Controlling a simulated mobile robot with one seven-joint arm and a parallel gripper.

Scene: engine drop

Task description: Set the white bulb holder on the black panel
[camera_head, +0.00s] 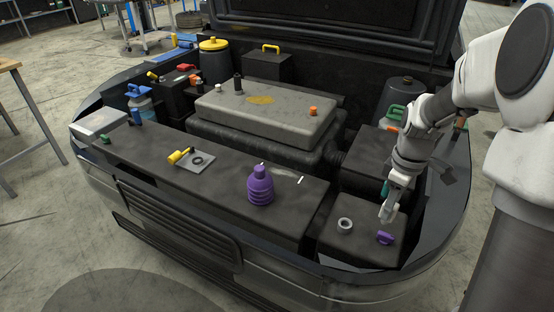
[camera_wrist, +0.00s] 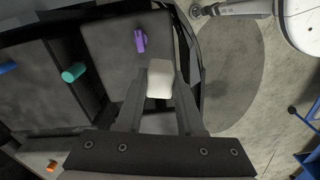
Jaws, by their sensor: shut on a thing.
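My gripper (camera_head: 388,208) is low at the right of the engine bay, above the front right black panel (camera_head: 335,246). In the wrist view its two fingers (camera_wrist: 159,92) are shut on a white, block-like piece, the white bulb holder (camera_wrist: 160,78). In the head view the held piece is small and hard to tell from the pale fingers. The panel also shows in the wrist view (camera_wrist: 105,45), beyond the held piece. A purple knob (camera_head: 385,238) stands on the panel close to the gripper, and a pale grey ring (camera_head: 345,225) lies to its left.
A purple bottle-shaped part (camera_head: 260,186) stands on the long dark front cover (camera_head: 225,182), left of the panel. A teal peg (camera_wrist: 73,72) sticks up beside the panel in the wrist view. The curved car body edge (camera_head: 440,235) bounds the right side.

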